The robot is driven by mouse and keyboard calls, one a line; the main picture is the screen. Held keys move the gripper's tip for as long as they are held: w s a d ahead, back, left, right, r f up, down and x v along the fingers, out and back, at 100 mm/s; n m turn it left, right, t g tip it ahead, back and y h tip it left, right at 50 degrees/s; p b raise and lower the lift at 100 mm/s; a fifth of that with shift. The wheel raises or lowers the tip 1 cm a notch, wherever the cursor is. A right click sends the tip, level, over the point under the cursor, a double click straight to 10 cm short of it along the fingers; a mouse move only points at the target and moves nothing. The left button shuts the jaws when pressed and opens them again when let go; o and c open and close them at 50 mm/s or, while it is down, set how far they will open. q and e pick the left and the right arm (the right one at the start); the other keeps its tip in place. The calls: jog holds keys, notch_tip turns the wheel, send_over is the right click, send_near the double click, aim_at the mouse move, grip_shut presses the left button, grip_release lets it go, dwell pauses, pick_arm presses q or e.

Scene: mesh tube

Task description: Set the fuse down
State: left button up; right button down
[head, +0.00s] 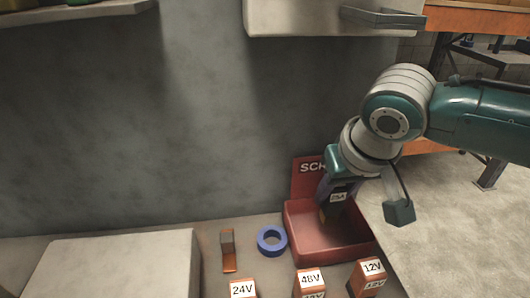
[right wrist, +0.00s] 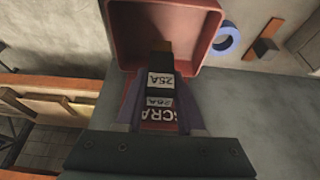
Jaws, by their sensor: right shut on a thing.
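My right gripper (head: 330,190) is shut on a dark fuse (right wrist: 161,68) with white 25A labels and a brownish end. The fuse, whose label also shows in the head view (head: 338,197), is over the red scrap bin (head: 350,252). In the right wrist view, the fuse points into the mouth of the bin (right wrist: 119,38), between the two fingers (right wrist: 160,112). I cannot tell whether its lower end touches the bin floor. The gripper partly hides the bin's back sign, lettered SCR. My left gripper is not in view.
A blue ring (head: 271,240) and a copper-coloured piece (head: 229,252) lie left of the bin. Orange blocks labelled 24V (head: 243,289), 48V (head: 310,280) and 12V (head: 371,276) stand in front. A pale slab (head: 115,265) is at left; a grey wall rises behind.

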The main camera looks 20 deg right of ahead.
aim_at(330, 211)
notch_tip(330, 211, down, 4)
jog(key=shift+f+b, duration=0.15)
jog(key=shift+b, duration=0.4)
jog(key=c, duration=0.5)
grip_release()
jog(key=shift+f, duration=0.15)
